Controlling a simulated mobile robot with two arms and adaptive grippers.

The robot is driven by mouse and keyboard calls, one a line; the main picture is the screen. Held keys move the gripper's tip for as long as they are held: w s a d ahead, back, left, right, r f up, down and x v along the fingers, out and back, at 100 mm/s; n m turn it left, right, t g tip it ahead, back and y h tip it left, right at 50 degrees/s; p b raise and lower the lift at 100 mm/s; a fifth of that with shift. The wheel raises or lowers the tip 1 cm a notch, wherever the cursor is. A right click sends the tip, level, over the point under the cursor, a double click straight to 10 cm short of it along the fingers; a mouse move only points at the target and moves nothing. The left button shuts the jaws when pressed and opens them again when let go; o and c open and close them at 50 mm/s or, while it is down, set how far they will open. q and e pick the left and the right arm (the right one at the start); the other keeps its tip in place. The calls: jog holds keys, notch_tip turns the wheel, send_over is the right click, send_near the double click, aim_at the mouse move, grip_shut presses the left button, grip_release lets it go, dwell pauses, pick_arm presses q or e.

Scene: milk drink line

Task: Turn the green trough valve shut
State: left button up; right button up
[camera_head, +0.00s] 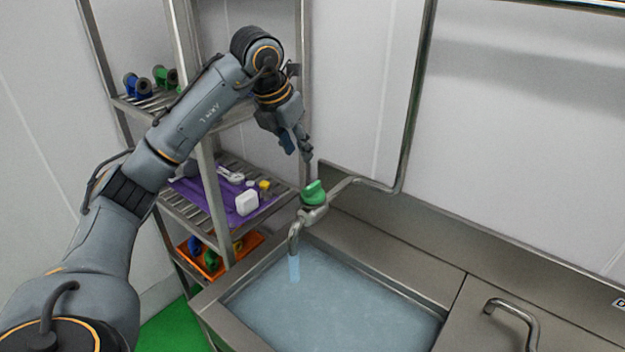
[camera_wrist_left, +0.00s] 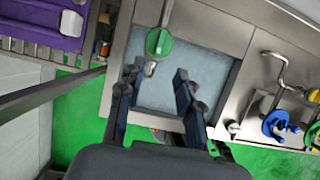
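The green valve handle (camera_head: 314,192) sits on top of a metal tap over the trough (camera_head: 400,291). Water runs from the spout (camera_head: 294,240) into the trough, which holds water. My right gripper is in neither view.
A metal shelf rack (camera_head: 213,190) stands left of the trough, with a purple mat (camera_head: 217,208) and an orange tray (camera_head: 247,243). A bent pipe (camera_head: 408,130) runs up the wall from the tap. A second curved tap (camera_head: 515,309) is at the right.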

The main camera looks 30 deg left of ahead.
aim_at(312, 185)
pick_arm(q)
jog(key=p+x, duration=0.3)
jog(key=x, duration=0.9)
jog(key=shift+w+f, duration=0.1)
jog(key=shift+f, duration=0.25)
grip_shut()
